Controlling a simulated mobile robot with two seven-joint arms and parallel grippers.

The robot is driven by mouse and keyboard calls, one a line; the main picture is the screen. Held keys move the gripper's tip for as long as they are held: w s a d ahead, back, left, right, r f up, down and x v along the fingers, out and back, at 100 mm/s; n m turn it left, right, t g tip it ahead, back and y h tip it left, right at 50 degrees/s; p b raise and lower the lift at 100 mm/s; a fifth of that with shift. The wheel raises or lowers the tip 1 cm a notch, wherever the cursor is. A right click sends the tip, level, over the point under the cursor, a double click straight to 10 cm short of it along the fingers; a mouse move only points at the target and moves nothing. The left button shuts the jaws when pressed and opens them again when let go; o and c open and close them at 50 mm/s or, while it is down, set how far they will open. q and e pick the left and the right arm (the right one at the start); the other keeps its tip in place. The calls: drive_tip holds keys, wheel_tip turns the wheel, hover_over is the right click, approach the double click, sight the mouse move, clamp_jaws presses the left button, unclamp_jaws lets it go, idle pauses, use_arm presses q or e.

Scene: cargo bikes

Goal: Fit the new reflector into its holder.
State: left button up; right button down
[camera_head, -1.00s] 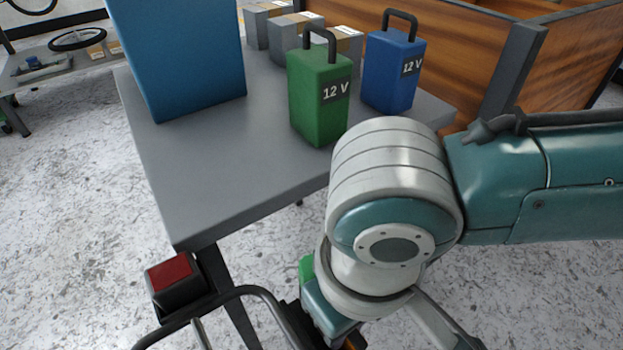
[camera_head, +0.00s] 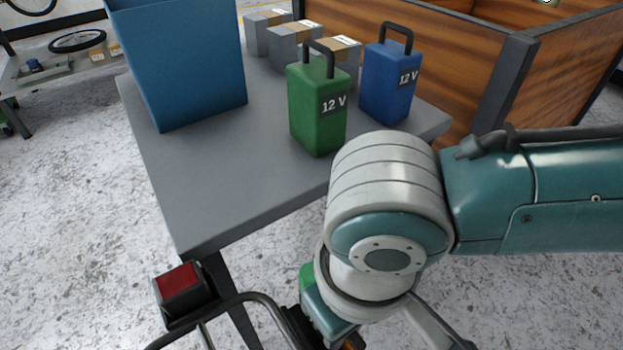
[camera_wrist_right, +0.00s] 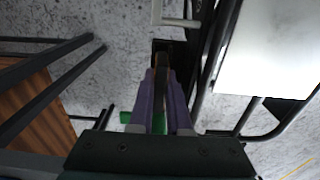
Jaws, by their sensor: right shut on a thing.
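My right gripper (camera_wrist_right: 159,105) shows in the right wrist view, its two purple fingers shut on a thin brown-orange piece that I take to be the reflector (camera_wrist_right: 161,72). The piece's far end is at a small black bracket (camera_wrist_right: 160,45), which looks like the holder, on a dark frame. I cannot tell whether it is seated inside or only touching. In the head view my right forearm hides the gripper; only a bit of orange shows at the bottom edge. My left gripper is in neither view.
A black block with a red face (camera_head: 178,281) sits by a black curved tube (camera_head: 245,299). Behind is a grey table (camera_head: 215,185) with a blue bin (camera_head: 185,70), green battery (camera_head: 317,115) and blue battery (camera_head: 388,85). A wooden cargo box (camera_head: 565,65) stands right.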

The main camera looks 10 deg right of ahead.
drive_tip(key=shift+f+b, duration=0.55)
drive_tip(key=shift+f, duration=0.4)
idle(0.5)
drive_tip(key=shift+r, duration=0.15)
drive_tip(key=shift+r+p, duration=0.85)
drive_tip(key=shift+p, duration=0.45)
drive_tip(key=shift+f+b, duration=0.55)
drive_tip(key=shift+f, duration=0.4)
drive_tip(key=c, duration=0.8)
unclamp_jaws()
